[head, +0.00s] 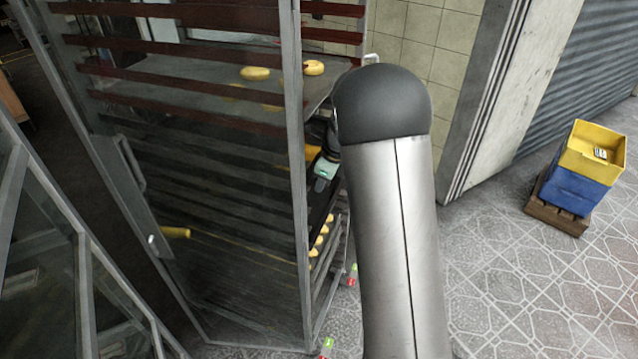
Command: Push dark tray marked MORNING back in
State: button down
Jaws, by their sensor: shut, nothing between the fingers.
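A tall glazed rack (200,180) with a metal frame stands at the left. A wide grey tray (180,85) with yellow rolls (256,73) lies high in it and sticks out at the right side. Lower trays with small yellow rolls (320,240) show at the rack's open right side. No MORNING lettering is legible, so I cannot tell which tray is the marked one. My gripper (318,205) is partly seen at that open side, shut and empty, between the rack post and my arm. Its fingertips and any contact with a tray are hidden.
My grey arm link stands in the middle and covers much of the rack's right side. Small red and green tags (351,273) show low by the rack. A yellow crate (592,150) on a blue crate (568,190) stands on a wooden pallet (556,212) at right. The paved floor between is clear.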

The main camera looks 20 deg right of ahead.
jog(key=shift+d, duration=0.15)
jog(key=s+d+r+b, duration=0.2)
jog(key=s+d+r, duration=0.25)
jog(key=r, duration=0.55)
jog(key=s+a+f+n+h, duration=0.1)
jog(key=s+a+n, duration=0.2)
jog(key=s+n, duration=0.5)
jog(key=s+a+f+n, duration=0.2)
jog(key=s+a+n, duration=0.1)
jog(key=s+n, duration=0.5)
jog(key=s+a+f+n+g+h, duration=0.1)
jog(key=s+a+n, duration=0.2)
jog(key=s+n, duration=0.6)
jog(key=s, duration=0.3)
jog(key=shift+s+f+h, duration=0.3)
jog(key=shift+s, duration=0.05)
jog(key=shift+a, duration=0.1)
